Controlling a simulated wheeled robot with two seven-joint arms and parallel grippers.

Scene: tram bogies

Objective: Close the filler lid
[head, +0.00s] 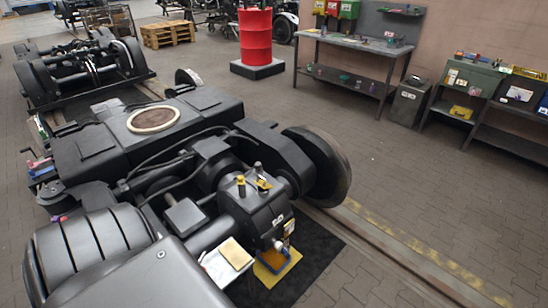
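A dark gearbox housing (255,213) sits at the near end of the closest bogie. On its top are a yellow upright fitting (241,186) and, just right of it, a small yellow filler neck or lid (263,184). A dark stub (257,168) stands up right behind that yellow part. They are too small to tell which piece is the lid, or its exact angle. Neither of my grippers shows in the head view.
A yellow tray (277,260) and a pad on white sheets (235,254) lie beside the gearbox. A wheel (330,170) stands right of it. A red drum (255,38) and workbenches (355,47) are farther back. Paved floor at right is clear.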

